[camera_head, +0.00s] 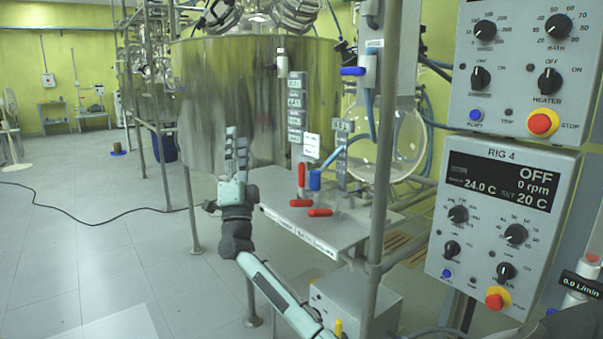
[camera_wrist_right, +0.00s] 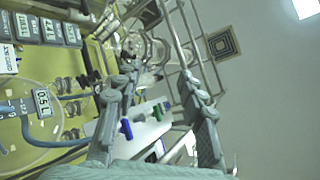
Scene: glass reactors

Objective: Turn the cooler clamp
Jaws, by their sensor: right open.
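I cannot tell for certain which part is the cooler clamp. In the head view, a blue handle (camera_head: 352,71) sits on a fitting by the upright post. A red upright handle (camera_head: 301,175), two red lying handles (camera_head: 300,203) (camera_head: 320,212) and a blue piece (camera_head: 315,180) are at the grey shelf (camera_head: 270,190). My right gripper (camera_head: 236,142) points up, left of the shelf and in front of the steel vessel. In the right wrist view the gripper (camera_wrist_right: 158,78) is open and empty; blue (camera_wrist_right: 126,129) and green (camera_wrist_right: 157,112) handles show between its fingers. My left gripper is out of view.
The large steel vessel (camera_head: 235,95) stands behind my gripper. A metal post (camera_head: 384,140) and a round glass flask (camera_head: 400,140) stand to the right. The control panel (camera_head: 500,225) fills the right side. Open floor (camera_head: 80,240) lies left.

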